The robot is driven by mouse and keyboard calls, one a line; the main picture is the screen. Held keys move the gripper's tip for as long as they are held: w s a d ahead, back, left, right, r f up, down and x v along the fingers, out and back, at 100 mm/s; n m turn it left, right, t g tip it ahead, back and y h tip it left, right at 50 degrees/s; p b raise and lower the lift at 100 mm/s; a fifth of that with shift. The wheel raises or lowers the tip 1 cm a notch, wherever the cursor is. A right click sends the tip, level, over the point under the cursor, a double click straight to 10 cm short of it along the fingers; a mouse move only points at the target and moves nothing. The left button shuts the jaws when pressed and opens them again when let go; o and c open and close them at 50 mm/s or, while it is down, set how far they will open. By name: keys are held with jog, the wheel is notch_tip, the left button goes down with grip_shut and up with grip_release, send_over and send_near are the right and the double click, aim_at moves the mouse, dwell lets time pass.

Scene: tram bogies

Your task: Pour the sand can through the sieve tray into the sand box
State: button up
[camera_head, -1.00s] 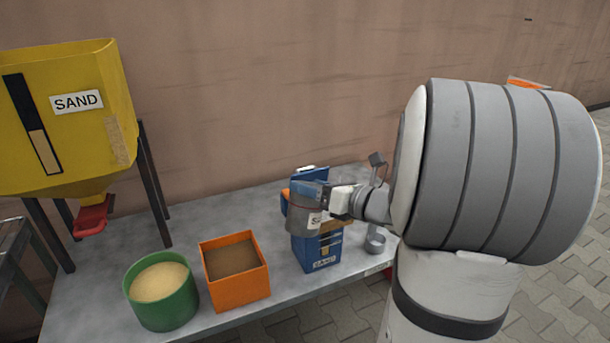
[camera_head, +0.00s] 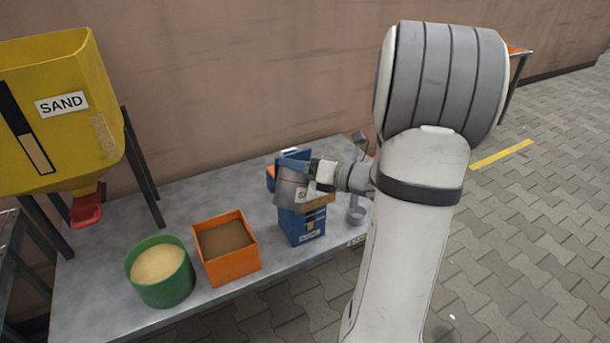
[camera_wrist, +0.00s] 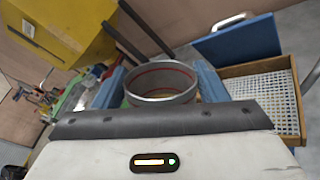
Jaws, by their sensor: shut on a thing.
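My gripper (camera_head: 314,178) is shut on a grey metal can (camera_head: 290,188) with a label and a red band. The can is above the blue sand box (camera_head: 301,230) and looks slightly tilted in the head view. In the wrist view the can's round open rim (camera_wrist: 163,98) shows beyond the dark gripper edge (camera_wrist: 160,120); its contents are unclear. The sieve tray, a wooden frame with white mesh (camera_wrist: 258,98), lies to the right of the can there. In the head view its wooden edge (camera_head: 319,204) shows at the box top, partly hidden. The box's blue lid (camera_wrist: 238,38) stands raised.
A green tub of pale sand (camera_head: 160,273) and an orange box of brown material (camera_head: 228,249) stand left on the grey table (camera_head: 110,305). A yellow SAND hopper (camera_head: 65,120) is at far left. A small metal cup (camera_head: 356,215) is right of the sand box.

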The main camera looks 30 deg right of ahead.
jog(key=shift+w+d+f+m+p, duration=0.35)
jog(key=shift+m+p, duration=0.25)
jog(key=shift+p, duration=1.5)
jog(key=shift+w+d+f+m+g+p, duration=0.2)
jog(key=shift+f+m+g+p, duration=0.5)
jog(key=shift+p, duration=1.7)
dwell(0.7)
jog(key=shift+w+d+r+m+y+p, duration=0.15)
jog(key=shift+m+p, duration=0.3)
jog(key=shift+p, duration=1)
jog(key=shift+d+r+m+y+p, duration=0.15)
jog(key=shift+m+p, duration=0.3)
jog(key=shift+p, duration=1)
